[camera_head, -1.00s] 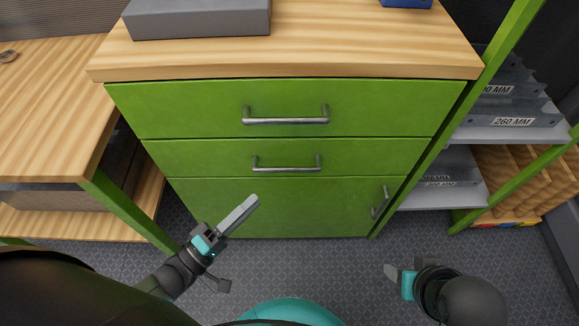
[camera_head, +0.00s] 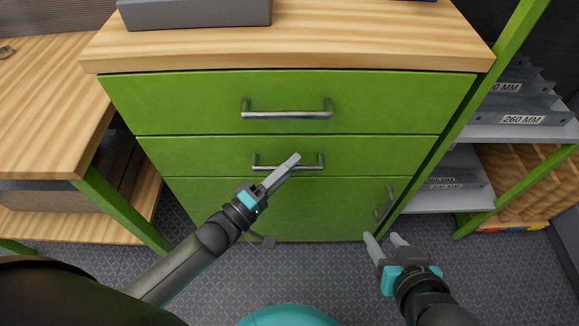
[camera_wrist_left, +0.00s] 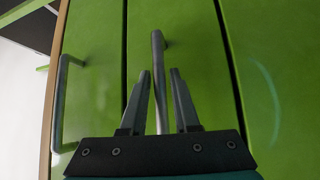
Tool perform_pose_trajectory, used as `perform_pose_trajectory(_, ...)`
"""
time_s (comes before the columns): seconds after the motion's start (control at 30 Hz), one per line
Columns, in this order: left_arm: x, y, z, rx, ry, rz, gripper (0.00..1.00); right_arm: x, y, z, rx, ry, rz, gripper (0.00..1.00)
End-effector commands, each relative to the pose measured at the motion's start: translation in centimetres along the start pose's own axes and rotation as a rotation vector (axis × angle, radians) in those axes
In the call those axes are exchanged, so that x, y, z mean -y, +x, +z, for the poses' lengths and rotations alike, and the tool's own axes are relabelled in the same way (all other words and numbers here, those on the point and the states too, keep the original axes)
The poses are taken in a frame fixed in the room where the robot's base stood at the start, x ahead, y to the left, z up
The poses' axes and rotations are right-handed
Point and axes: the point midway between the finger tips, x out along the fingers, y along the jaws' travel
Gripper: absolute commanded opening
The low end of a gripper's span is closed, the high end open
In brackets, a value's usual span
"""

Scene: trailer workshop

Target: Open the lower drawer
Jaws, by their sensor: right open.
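The green cabinet has an upper drawer (camera_head: 380,100) with a metal bar handle (camera_head: 287,114). Below it is the lower drawer (camera_head: 380,155), flush with the front, with its own bar handle (camera_head: 262,167). My left gripper (camera_head: 292,162) points at this handle and covers part of it in the head view. In the left wrist view the left gripper (camera_wrist_left: 159,75) is open, with the lower drawer's handle (camera_wrist_left: 158,60) showing between its fingers; I cannot tell whether they touch it. My right gripper (camera_head: 384,240) is open and empty, low in front of the cabinet's right side.
Under the drawers is a green door (camera_head: 310,215) with an upright handle (camera_head: 385,205). A grey box (camera_head: 195,12) lies on the wooden top. A shelf rack (camera_head: 515,133) stands close on the right, a wooden bench (camera_head: 45,110) on the left.

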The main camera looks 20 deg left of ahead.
Motion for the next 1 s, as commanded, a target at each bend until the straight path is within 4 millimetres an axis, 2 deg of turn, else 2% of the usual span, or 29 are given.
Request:
perform_pose_trajectory(0.33,-0.02,0.18,0.02,0.000,0.000,0.000,0.28,0.11,0.06,-0.07,-0.010,0.001,-0.003,0.50)
perform_pose_trajectory(0.6,-0.01,0.16,0.01,0.000,0.000,0.000,0.00,0.12,0.06,-0.06,-0.009,0.001,-0.003,0.50)
perform_pose_trajectory(1.0,-0.01,0.14,0.00,0.000,0.000,0.000,0.00,0.12,0.06,-0.04,-0.008,0.001,-0.003,0.50)
